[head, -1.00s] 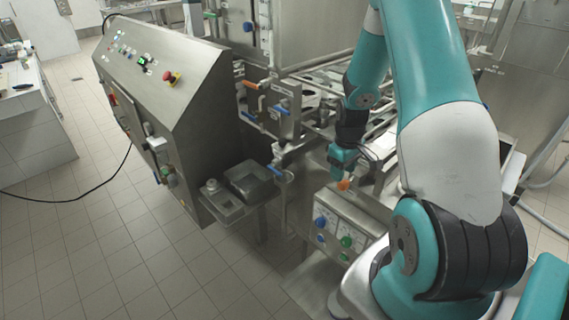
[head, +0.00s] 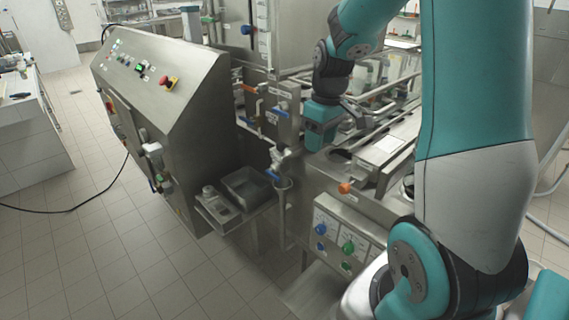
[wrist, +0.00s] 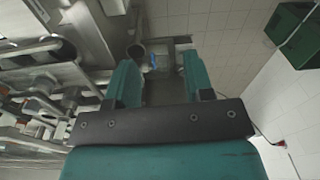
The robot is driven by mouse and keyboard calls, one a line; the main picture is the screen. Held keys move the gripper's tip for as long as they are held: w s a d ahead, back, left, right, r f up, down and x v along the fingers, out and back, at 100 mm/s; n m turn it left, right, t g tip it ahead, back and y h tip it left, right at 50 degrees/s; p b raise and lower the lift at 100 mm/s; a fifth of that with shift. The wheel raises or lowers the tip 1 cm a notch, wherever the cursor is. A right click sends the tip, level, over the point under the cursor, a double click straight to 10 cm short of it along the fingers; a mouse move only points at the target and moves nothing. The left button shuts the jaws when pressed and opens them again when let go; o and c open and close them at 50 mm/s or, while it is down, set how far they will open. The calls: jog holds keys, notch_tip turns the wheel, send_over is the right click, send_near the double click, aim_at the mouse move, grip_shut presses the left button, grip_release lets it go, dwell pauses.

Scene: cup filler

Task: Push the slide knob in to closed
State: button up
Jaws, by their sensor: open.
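An orange knob (head: 345,188), which looks like the slide knob, sits at the top front edge of the filler, above a small control box. It stands clear of my gripper, and how far its rod sticks out is too small to tell. My gripper (head: 316,143) is up and to the left of the knob in the head view, above the machine's near edge. In the wrist view my gripper (wrist: 158,75) has its two teal fingers apart with nothing between them. I cannot make out the orange knob in the wrist view.
The control box (head: 345,240) has blue and green knobs. A blue-handled valve (head: 273,175) and a metal tray (head: 246,188) are left of the filler. A large control cabinet (head: 165,110) stands further left. The wrist view shows a green crate (wrist: 297,35) and open tiled floor.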

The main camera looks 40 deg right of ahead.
jog(key=s+a+n+y+b, duration=0.1)
jog(key=a+b, duration=0.1)
jog(key=a, duration=1)
jog(key=shift+s+r+n+b, duration=0.15)
jog(key=shift+s+n+b, duration=0.1)
jog(key=shift+n+b, duration=0.05)
